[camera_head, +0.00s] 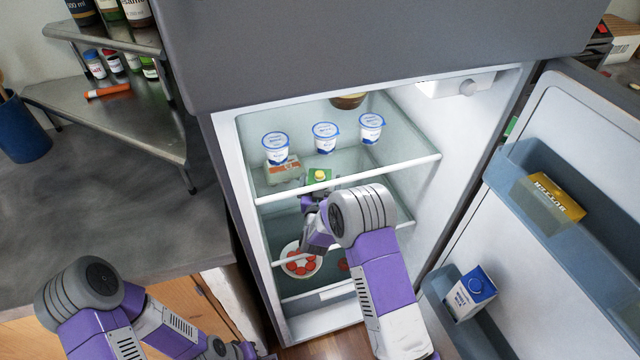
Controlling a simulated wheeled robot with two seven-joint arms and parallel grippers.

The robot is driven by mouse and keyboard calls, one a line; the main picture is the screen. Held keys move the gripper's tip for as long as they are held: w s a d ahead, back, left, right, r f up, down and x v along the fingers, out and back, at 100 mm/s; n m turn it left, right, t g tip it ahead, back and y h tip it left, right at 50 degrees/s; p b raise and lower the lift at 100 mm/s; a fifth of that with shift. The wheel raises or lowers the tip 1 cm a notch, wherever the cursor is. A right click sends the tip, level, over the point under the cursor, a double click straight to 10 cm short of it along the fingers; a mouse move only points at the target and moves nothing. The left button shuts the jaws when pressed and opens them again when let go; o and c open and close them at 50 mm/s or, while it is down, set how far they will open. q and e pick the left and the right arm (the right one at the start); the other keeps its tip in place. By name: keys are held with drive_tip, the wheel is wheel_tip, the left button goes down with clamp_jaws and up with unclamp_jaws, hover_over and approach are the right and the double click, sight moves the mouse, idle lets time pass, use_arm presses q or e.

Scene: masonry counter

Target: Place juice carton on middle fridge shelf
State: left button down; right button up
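The juice carton (319,176) shows as a green top with a yellow cap inside the open fridge, near the front bar of the top shelf (405,168). Its lower part is hidden behind my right gripper and that bar. My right gripper (312,205) reaches into the fridge right at the carton. Its fingers are mostly hidden, so I cannot tell whether they are closed on it. The middle shelf (290,260) has its front bar lower down, partly covered by my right arm. My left gripper (248,351) is low at the bottom edge, outside the fridge, its fingers unclear.
Three yogurt cups (325,137) and a clear-lidded box (284,171) are on the top shelf. A white plate with red slices (300,262) is lower. The open door (555,120) at right holds butter (556,197) and a milk carton (470,293). A metal counter (100,200) is left.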

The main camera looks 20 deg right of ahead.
drive_tip(key=p+v, duration=0.3)
drive_tip(key=v, duration=0.9)
drive_tip(key=s+a+f+g+y, duration=0.2)
drive_tip(key=s+f+g+y, duration=0.6)
drive_tip(key=f, duration=0.9)
drive_tip(key=s+a+f+g+y, duration=0.1)
drive_tip(key=s+g, duration=0.3)
drive_tip(key=s, duration=0.5)
drive_tip(key=s+a+f+n+g+y, duration=0.1)
drive_tip(key=s+a+g, duration=0.2)
drive_tip(key=s, duration=0.6)
drive_tip(key=shift+s+f+n+g+y, duration=0.3)
drive_tip(key=shift+s+g, duration=0.1)
drive_tip(key=shift+g, duration=0.3)
drive_tip(key=shift+r, duration=0.1)
wheel_tip(320, 180, up, 6)
drive_tip(key=p, duration=0.6)
drive_tip(key=shift+r, duration=0.25)
